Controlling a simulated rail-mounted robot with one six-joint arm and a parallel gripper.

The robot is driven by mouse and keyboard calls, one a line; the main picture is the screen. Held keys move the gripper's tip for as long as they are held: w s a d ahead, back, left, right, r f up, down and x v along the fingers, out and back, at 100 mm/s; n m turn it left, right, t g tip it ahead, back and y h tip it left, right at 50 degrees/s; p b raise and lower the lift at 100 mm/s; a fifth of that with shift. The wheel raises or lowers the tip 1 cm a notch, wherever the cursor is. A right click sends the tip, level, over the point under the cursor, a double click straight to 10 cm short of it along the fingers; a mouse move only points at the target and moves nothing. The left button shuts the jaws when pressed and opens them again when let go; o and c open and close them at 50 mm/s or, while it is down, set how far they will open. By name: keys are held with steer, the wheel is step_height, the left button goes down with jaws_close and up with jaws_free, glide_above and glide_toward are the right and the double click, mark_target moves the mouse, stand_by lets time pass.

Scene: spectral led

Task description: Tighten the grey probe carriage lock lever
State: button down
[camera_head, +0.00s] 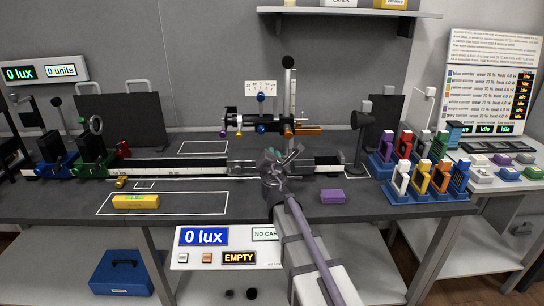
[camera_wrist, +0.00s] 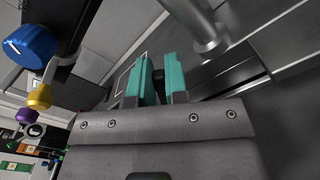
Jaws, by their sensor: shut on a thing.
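My gripper (camera_head: 289,154) is at the bench rail, beside the foot of the upright post (camera_head: 290,100). In the wrist view, its two teal fingers (camera_wrist: 158,78) are closed around a small dark grey lever (camera_wrist: 158,76), which I take to be the probe carriage lock lever. Only a short part of it shows between the fingers. In the head view the lever is hidden by my gripper and arm. The probe carriage is largely hidden behind my gripper on the rail (camera_head: 190,170). The metal post (camera_wrist: 205,25) rises close to the fingers in the wrist view.
A horizontal bar with blue (camera_head: 261,130), purple and yellow knobs hangs above the rail, near my wrist. A purple block (camera_head: 332,196) lies right of my arm. A yellow block (camera_head: 136,201) lies at left. Several coloured holders (camera_head: 437,180) stand at right.

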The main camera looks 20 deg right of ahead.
steer(key=c, duration=1.1)
jaws_free()
steer(key=shift+c, duration=0.2)
steer(key=shift+s, duration=0.1)
steer(key=v, duration=1)
steer(key=shift+s, duration=0.3)
